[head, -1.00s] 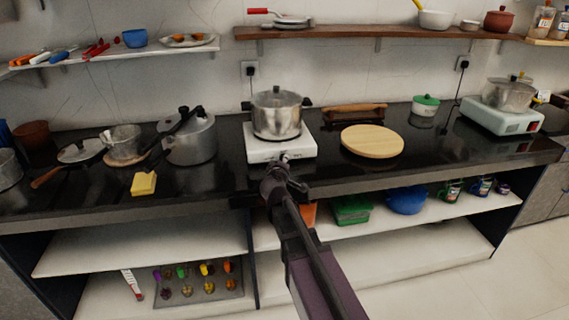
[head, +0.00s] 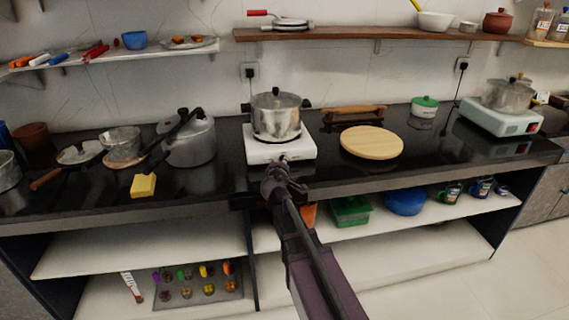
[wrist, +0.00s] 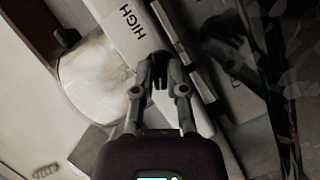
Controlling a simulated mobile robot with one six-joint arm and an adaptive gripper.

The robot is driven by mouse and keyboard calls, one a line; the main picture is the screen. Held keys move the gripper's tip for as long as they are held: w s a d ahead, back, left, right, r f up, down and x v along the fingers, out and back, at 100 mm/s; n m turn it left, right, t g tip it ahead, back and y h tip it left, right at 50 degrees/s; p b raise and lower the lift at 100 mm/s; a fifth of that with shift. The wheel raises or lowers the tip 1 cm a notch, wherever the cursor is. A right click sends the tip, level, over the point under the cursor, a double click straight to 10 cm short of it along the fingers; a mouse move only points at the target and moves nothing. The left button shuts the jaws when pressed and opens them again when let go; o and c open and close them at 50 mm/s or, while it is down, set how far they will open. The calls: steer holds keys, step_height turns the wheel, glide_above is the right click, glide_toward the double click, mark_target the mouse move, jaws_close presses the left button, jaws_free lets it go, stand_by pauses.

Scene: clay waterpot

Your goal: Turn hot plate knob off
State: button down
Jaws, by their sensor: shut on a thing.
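The white hot plate (head: 262,149) stands on the black counter with a lidded metal pot (head: 276,118) on top. Its small dark knob (head: 283,158) is on the front face. My gripper (head: 280,165) reaches up to that front face from below. In the wrist view, my gripper (wrist: 160,68) has its two fingers closed in at the dark knob (wrist: 160,61). The word HIGH shows on the white panel (wrist: 137,32) beside it. The fingers hide much of the knob, so I cannot read its setting.
A round wooden board (head: 372,142) lies right of the hot plate, and a pressure cooker (head: 190,143) stands to the left. A second white stove (head: 500,116) with a pot is at the far right. The counter's front edge and open shelves (head: 150,250) lie below.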

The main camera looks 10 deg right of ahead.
steer(key=shift+r+m, duration=0.1)
steer(key=shift+m, duration=0.2)
steer(key=shift+d+m+g+y+p, duration=0.1)
steer(key=shift+m+g+y+p, duration=0.2)
steer(key=shift+m+y+p, duration=0.9)
steer(key=shift+m+p, duration=0.25)
steer(key=shift+m, duration=0.65)
steer(key=shift+d+m+g+y+p, duration=0.1)
steer(key=shift+m+g+y+p, duration=0.35)
steer(key=shift+m+y, duration=1.2)
steer(key=shift+m, duration=0.35)
steer(key=c, duration=1)
jaws_free()
steer(key=shift+o, duration=0.2)
steer(key=shift+s, duration=0.1)
